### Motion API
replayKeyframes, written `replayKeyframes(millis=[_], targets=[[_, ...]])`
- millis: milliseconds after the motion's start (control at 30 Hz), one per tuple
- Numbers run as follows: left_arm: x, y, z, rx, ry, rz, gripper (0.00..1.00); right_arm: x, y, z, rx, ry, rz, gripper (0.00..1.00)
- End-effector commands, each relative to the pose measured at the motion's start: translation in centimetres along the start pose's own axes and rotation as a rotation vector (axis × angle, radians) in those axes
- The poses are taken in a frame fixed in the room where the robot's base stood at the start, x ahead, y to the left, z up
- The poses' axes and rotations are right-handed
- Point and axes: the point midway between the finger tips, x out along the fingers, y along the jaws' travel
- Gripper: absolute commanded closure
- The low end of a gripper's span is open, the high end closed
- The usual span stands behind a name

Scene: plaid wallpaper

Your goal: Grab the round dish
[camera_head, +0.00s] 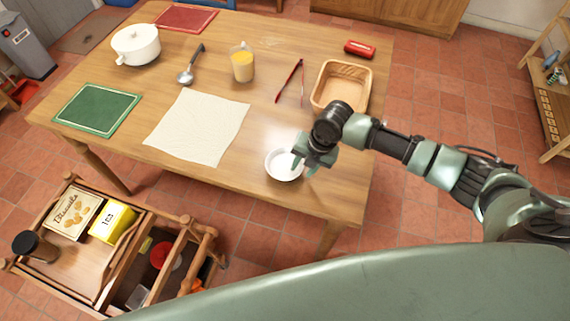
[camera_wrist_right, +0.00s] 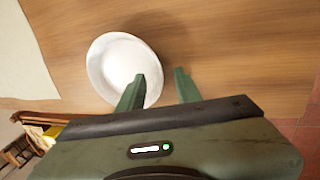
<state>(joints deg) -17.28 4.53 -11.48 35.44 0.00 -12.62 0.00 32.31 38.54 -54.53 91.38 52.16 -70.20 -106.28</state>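The round dish (camera_head: 284,168) is white and shallow, and it sits on the wooden table near its front right edge. In the right wrist view the dish (camera_wrist_right: 115,60) lies at upper left. My right gripper (camera_head: 304,165) is at the dish's right side. Its fingers are apart in the right wrist view (camera_wrist_right: 160,75): one overlaps the dish near its rim, the other is outside it over bare table. I cannot tell whether either finger touches the dish. My left gripper is not in view.
A wicker basket (camera_head: 342,85) stands behind my right gripper, with red tongs (camera_head: 290,80) to its left. A cream cloth (camera_head: 197,126) lies left of the dish. A wooden cart (camera_head: 85,265) is at front left.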

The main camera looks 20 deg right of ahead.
Motion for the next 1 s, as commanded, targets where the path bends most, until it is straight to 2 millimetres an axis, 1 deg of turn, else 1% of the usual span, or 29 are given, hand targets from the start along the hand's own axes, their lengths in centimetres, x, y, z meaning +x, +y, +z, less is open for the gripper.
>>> replayKeyframes(millis=[33,100,333,367,400,467,867,1000], targets=[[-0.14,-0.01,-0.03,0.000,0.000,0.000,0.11,0.56,0.04,-0.09,0.000,0.002,0.000,0.66],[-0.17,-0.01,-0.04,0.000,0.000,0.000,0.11,1.02,-0.01,-0.10,-0.001,0.001,0.000,0.66],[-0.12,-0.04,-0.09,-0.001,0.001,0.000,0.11,1.20,-0.01,-0.08,-0.001,0.000,0.000,0.66],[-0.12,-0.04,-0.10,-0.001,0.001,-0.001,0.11,1.19,-0.01,-0.07,-0.001,0.000,0.000,0.71],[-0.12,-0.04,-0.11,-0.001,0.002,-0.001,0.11,1.19,-0.01,-0.07,-0.001,0.000,0.000,0.83],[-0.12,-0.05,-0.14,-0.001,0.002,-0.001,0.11,1.18,-0.01,-0.06,-0.001,0.000,0.000,0.99],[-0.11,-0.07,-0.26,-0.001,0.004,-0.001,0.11,1.23,-0.09,-0.13,-0.001,0.001,-0.002,1.00],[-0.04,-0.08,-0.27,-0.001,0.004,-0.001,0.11,0.79,0.03,-0.09,-0.002,0.001,-0.002,1.00]])
